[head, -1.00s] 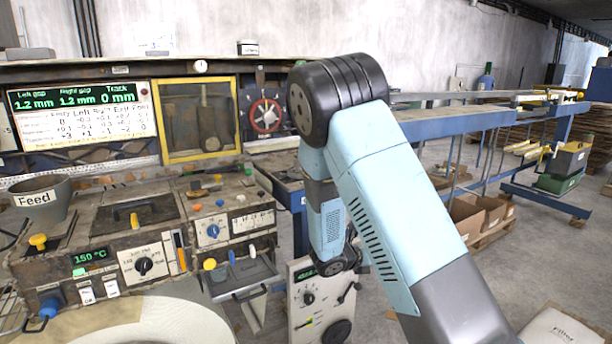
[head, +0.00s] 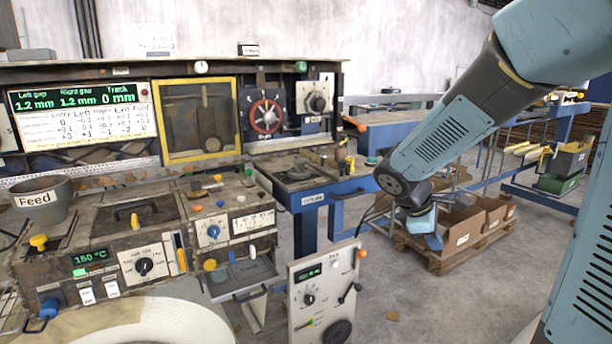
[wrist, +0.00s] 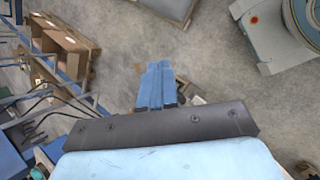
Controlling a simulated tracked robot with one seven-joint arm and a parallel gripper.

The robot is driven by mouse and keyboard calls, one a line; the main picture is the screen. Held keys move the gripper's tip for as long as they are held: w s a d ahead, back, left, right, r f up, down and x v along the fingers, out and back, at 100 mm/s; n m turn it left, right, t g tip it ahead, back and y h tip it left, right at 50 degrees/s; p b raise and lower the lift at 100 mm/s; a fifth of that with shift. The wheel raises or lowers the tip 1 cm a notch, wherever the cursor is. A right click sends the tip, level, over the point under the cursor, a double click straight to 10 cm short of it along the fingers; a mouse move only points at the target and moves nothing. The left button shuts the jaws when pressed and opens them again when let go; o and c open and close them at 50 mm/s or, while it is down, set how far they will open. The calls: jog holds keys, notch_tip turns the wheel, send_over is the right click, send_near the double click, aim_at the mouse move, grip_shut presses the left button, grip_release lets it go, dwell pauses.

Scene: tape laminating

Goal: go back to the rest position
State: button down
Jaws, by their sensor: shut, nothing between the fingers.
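My gripper (head: 430,240) hangs from my blue-grey arm, right of the machine and in front of the cardboard boxes in the head view. Its blue fingers point down. In the wrist view my gripper (wrist: 156,88) shows its two blue fingers side by side, closed together and empty, above bare concrete floor. It touches nothing that I can see.
The laminating machine with its control panel (head: 145,262) fills the left. A low white control box (head: 325,295) stands left of my gripper. Cardboard boxes (head: 462,228) sit on a pallet behind it. A blue-framed table (head: 310,190) stands between. Grey floor is open below.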

jog(key=s+a+r+m+t+y, duration=0.2)
jog(key=s+r+m, duration=0.3)
jog(key=s, duration=0.3)
jog(key=s+a+r+m+t+y, duration=0.1)
jog(key=s+a+r+m+y, duration=0.2)
jog(key=s+r+m, duration=0.3)
jog(key=shift+s+m+t+y, duration=0.4)
jog(key=shift+s+m+y, duration=0.2)
jog(key=shift+s+m, duration=0.4)
jog(key=shift+s+r, duration=0.1)
